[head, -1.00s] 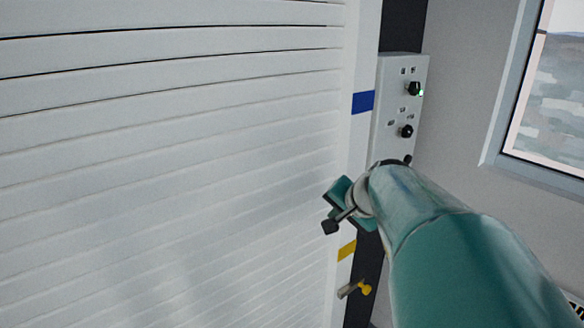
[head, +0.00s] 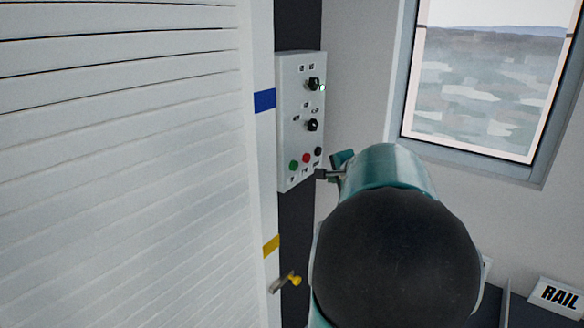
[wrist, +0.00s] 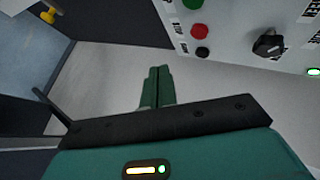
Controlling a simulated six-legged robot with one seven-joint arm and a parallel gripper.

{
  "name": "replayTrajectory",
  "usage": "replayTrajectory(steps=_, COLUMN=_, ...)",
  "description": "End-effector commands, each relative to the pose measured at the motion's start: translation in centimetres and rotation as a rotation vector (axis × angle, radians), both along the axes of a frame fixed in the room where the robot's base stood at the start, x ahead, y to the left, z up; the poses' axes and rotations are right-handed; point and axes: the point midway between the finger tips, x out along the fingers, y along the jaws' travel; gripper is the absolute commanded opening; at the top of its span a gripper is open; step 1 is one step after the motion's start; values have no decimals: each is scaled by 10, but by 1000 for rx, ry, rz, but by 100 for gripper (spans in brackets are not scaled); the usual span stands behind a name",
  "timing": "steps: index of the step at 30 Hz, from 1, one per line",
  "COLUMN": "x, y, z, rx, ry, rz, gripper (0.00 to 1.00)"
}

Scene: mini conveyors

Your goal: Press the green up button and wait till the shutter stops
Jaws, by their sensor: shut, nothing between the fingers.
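The pale control panel (head: 288,128) is mounted beside the shutter frame. A green button (head: 293,165), a red button (head: 306,158) and a black button (head: 318,152) sit along its bottom. In the wrist view the green button (wrist: 193,3) is cut by the top edge, above the red one. The white slatted shutter (head: 120,170) fills the left of the head view; its bottom edge is out of view. My gripper (wrist: 156,72) is shut and empty, below and apart from the buttons in the wrist view. In the head view my arm partly hides it.
The panel also has two black knobs (head: 313,84) and a lit green lamp (head: 322,88). Blue (head: 265,101) and yellow (head: 271,246) bands mark the shutter frame. A yellow-tipped lever (head: 294,281) sticks out low down. A window (head: 485,75) and a RAIL sign (head: 558,297) are at right.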

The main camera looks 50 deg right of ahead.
Motion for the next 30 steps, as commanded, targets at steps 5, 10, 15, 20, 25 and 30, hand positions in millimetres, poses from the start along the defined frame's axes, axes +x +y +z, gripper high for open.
replayTrajectory(steps=5, x=4, y=1, z=0, rx=0, ry=1, rz=3, gripper=0)
replayTrajectory(steps=10, x=20, y=3, z=-1, rx=1, ry=3, rz=6, gripper=0)
replayTrajectory(steps=15, x=43, y=6, z=-1, rx=0, ry=2, rz=9, gripper=0)
replayTrajectory(steps=20, x=64, y=9, z=0, rx=0, ry=1, rz=9, gripper=0)
replayTrajectory(steps=25, x=82, y=10, z=0, rx=-1, ry=2, rz=8, gripper=0)
replayTrajectory(steps=30, x=89, y=10, z=0, rx=0, ry=2, rz=6, gripper=0)
